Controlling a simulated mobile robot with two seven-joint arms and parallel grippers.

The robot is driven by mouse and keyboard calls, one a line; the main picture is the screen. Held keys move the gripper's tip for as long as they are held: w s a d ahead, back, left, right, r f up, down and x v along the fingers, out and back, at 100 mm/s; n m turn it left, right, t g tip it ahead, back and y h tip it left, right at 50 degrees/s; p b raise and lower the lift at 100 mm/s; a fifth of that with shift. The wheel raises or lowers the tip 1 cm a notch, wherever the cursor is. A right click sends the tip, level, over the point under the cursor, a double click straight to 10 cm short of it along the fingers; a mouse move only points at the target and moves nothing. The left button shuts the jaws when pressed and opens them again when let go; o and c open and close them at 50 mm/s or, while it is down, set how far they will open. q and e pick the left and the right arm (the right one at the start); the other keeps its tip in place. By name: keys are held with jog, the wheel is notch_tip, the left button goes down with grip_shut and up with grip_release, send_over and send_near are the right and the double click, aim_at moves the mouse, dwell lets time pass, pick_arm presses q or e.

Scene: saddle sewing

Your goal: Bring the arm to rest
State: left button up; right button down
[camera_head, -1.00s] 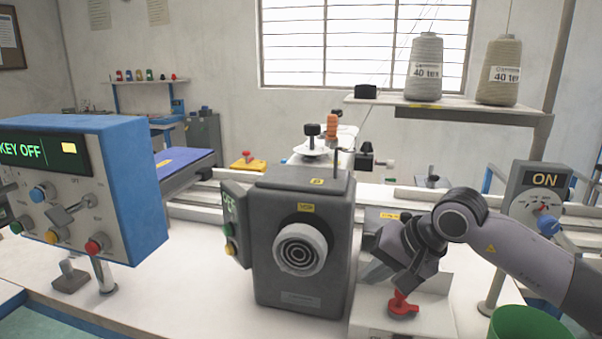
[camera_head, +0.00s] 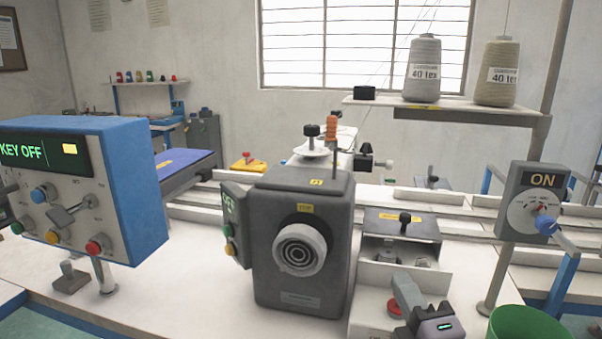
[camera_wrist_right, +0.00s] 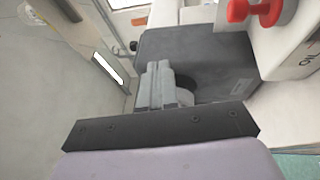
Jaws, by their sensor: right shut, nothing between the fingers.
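My right gripper (camera_head: 405,290) is low at the front right in the head view, beside the dark grey motor housing (camera_head: 318,197). Its grey fingers are shut and empty, and they also show shut together in the right wrist view (camera_wrist_right: 160,84). A red knob (camera_head: 394,308) on the white box is partly hidden behind the gripper; a red knob also shows at the top of the wrist view (camera_wrist_right: 262,10). My left gripper is not in view.
A blue control box (camera_head: 135,185) reading KEY OFF stands at the left. An ON switch panel (camera_head: 520,215) and a green bin (camera_head: 530,325) are at the right. An open-fronted box (camera_head: 448,258) sits behind the gripper. Thread cones (camera_head: 424,70) stand on a shelf.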

jog(key=s+d+f+m+g+h, duration=0.4)
jog(key=d+f+m, duration=0.1)
jog(key=f+m, duration=0.35)
jog(key=s+d+f+m+g+y, duration=0.1)
jog(key=s+f+m+g, duration=0.45)
jog(key=s+f, duration=0.4)
jog(key=s+d+f+m+g, duration=0.2)
jog(key=s+f+m+g, duration=0.35)
jog(key=s, duration=0.65)
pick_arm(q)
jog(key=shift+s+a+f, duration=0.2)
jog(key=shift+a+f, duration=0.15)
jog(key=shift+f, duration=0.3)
pick_arm(e)
jog(key=w+a+f+n+t+y, duration=0.1)
jog(key=w+a+f+t+y, duration=0.1)
jog(key=w+f+t, duration=0.3)
notch_tip(320, 180, down, 4)
jog(key=shift+w+a+f+n+t, duration=0.2)
jog(key=shift+w+a+n+t, duration=0.2)
jog(key=shift+w+a, duration=0.3)
